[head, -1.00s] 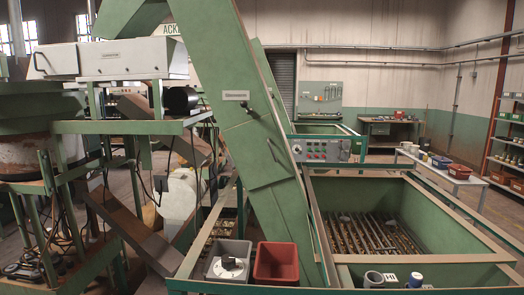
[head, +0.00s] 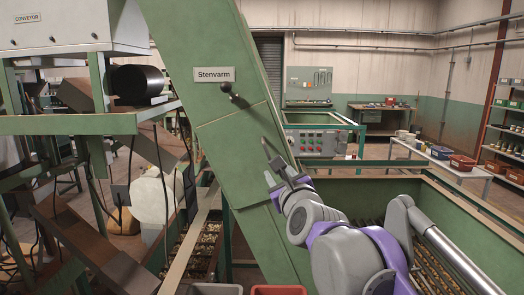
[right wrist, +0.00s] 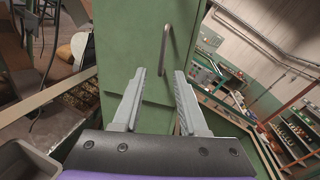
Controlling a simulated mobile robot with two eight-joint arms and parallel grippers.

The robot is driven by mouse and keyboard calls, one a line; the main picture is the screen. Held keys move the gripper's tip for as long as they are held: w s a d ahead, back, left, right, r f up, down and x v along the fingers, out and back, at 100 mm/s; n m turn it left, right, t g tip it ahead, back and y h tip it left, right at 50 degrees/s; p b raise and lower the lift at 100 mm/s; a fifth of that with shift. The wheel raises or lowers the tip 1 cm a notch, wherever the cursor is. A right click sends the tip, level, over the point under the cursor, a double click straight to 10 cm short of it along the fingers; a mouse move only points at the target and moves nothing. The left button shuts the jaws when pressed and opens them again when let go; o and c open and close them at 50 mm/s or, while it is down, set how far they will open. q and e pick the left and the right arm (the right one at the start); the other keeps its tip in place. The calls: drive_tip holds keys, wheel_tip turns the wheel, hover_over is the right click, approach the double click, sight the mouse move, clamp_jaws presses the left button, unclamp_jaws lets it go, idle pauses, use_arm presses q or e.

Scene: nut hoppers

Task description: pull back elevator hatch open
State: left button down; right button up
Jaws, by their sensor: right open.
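The elevator (head: 200,60) is a tall, sloping green casing with a "Stenvarm" plate. Its hatch (head: 232,150) is a flat panel that lies flush and closed, with a thin bar handle (head: 272,147) near its right edge. A small dark latch knob (head: 233,96) sits above the hatch's top seam. My right gripper (head: 285,175) is open and empty, just below the handle. In the right wrist view the handle (right wrist: 165,50) stands ahead of the open right gripper (right wrist: 161,74), in line with the gap between the fingers. My left gripper is out of view.
The green hopper (head: 370,187) lies to the right, under my right arm. A green frame (head: 70,124) with a conveyor box (head: 75,25) stands at left. Grey (head: 215,289) and red (head: 278,290) bins sit at the bottom edge. A control panel (head: 318,143) is behind the elevator.

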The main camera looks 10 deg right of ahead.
sight(269, 156)
drive_tip(key=shift+m, duration=0.3)
drive_tip(key=w, duration=0.7)
drive_tip(key=w+p, duration=0.1)
drive_tip(key=w, duration=0.2)
drive_tip(key=shift+w+r, duration=0.3)
drive_tip(key=shift+r, duration=0.1)
clamp_jaws()
idle(0.7)
